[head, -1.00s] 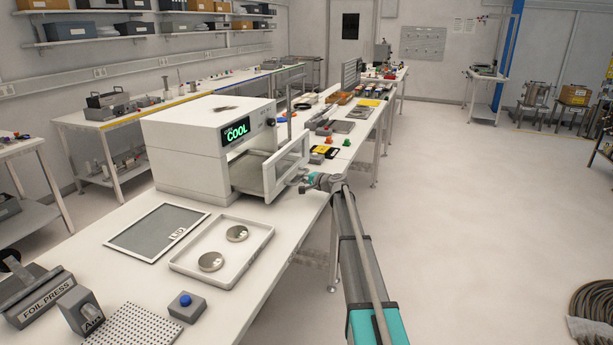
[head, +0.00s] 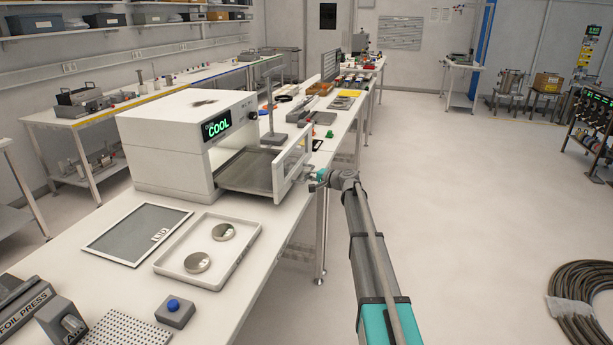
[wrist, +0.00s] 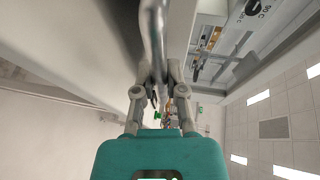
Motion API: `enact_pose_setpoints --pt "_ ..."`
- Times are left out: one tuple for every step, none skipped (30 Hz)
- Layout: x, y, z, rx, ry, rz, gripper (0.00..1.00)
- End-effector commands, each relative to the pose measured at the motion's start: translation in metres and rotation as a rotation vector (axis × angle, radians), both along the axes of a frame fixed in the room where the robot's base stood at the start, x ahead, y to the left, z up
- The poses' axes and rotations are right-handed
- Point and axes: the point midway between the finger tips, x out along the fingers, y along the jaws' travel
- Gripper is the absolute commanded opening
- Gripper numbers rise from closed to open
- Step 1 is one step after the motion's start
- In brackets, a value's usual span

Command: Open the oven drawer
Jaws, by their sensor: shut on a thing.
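The oven (head: 178,150) is a white box on the bench with a green "COOL" display (head: 218,126). Its drawer (head: 248,171) stands pulled out, with a grey tray floor and a white front with a window (head: 293,163). My gripper (head: 318,178) is at the outer side of the drawer front. In the wrist view, my gripper (wrist: 157,88) has its fingers closed around a metal bar handle (wrist: 152,40). The exact contact at the fingertips is partly hidden.
A blue-button box (head: 175,312) is near the front. A thin stand (head: 272,110) rises behind the drawer. Open floor (head: 430,210) lies to the right.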

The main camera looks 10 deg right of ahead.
Motion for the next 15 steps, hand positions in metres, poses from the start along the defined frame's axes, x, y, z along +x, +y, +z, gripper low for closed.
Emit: enact_pose_setpoints --pt "0.0016 0.001 -0.0001 -0.001 -0.001 0.0 0.0" --pt "0.0019 0.0017 -0.0001 -0.001 0.0 0.001 0.0" --pt "0.0022 0.0026 -0.0001 -0.001 0.0 0.001 0.0" --pt "0.0024 0.003 -0.0001 -0.001 0.0 0.002 0.17" --pt "0.0025 0.0035 0.0001 -0.001 0.0 0.002 0.23" --pt "0.0027 0.0042 0.0 0.0 0.0 0.003 0.3" --pt "0.0027 0.0045 0.0001 0.0 -0.001 0.003 0.36" --pt "0.0028 0.0049 0.0001 0.0 -0.001 0.003 0.41" --pt "0.0029 0.0053 0.0001 0.0 -0.001 0.004 0.49" --pt "0.0028 0.0057 0.0002 0.0 -0.001 0.004 0.51" --pt "0.0027 0.0059 0.0002 0.0 -0.001 0.004 0.51" --pt "0.0028 0.0061 0.0002 0.0 -0.001 0.004 0.51" --pt "0.0028 0.0062 0.0003 0.0 -0.001 0.004 0.51" --pt "0.0028 0.0063 0.0003 0.0 -0.001 0.004 0.51" --pt "0.0027 0.0065 0.0002 0.0 -0.001 0.004 0.51"
